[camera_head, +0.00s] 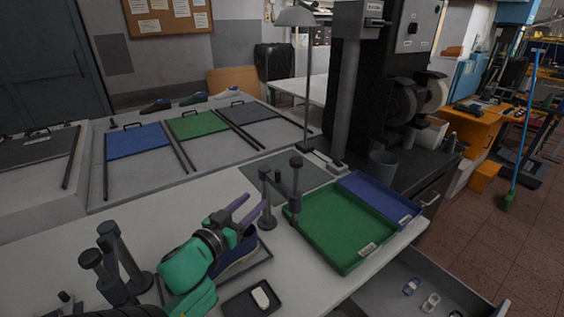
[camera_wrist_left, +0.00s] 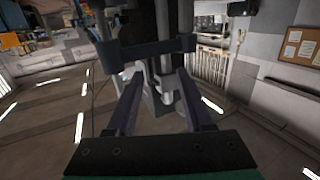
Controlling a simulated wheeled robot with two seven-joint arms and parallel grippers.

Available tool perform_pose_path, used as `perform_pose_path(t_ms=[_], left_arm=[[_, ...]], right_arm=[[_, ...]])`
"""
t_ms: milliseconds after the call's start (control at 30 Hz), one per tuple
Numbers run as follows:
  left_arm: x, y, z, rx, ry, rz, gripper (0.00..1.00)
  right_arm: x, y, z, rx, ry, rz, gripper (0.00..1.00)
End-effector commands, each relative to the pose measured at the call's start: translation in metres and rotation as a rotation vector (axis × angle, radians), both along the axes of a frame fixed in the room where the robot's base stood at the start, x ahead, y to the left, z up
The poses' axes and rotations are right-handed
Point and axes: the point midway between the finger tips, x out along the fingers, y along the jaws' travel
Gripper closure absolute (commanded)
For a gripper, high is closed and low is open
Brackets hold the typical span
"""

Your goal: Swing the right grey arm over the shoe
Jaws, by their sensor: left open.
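The right grey arm (camera_head: 280,183) is a dark bar with upright rods, at the left edge of the green tray. In the left wrist view the grey bar (camera_wrist_left: 150,48) crosses just beyond the fingertips, with a pale rod below it. My left gripper (camera_head: 257,204) is open, its purple fingers pointing at the arm's near rod; contact cannot be told. In the wrist view the space between its fingers (camera_wrist_left: 158,85) shows no clear grip. The blue shoe (camera_head: 240,254) lies on a dark base, partly hidden under my gripper and wrist. My right gripper is out of view.
Another set of grey posts (camera_head: 112,262) stands left of my wrist. A green tray (camera_head: 345,268) and a blue tray (camera_head: 400,212) lie to the right. A small dark dish (camera_head: 237,303) with a white block is in front.

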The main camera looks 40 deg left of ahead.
Motion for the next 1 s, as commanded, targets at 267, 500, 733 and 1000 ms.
perform_pose_path(t_ms=[267,500,733,1000], left_arm=[[0.029,-0.003,0.017,0.003,-0.053,-0.057,0.48],[0.092,0.004,0.018,0.004,-0.052,-0.055,0.48],[0.136,0.008,0.014,0.002,-0.049,-0.053,0.48],[0.145,0.009,0.012,0.002,-0.047,-0.054,0.48]], right_arm=[[0.002,-0.002,0.01,-0.003,-0.004,0.0,0.31],[-0.01,-0.014,0.023,-0.02,0.016,-0.003,0.31],[-0.003,-0.012,0.03,-0.015,0.006,-0.002,0.31],[-0.002,0.0,0.03,0.0,0.003,-0.003,0.31]])
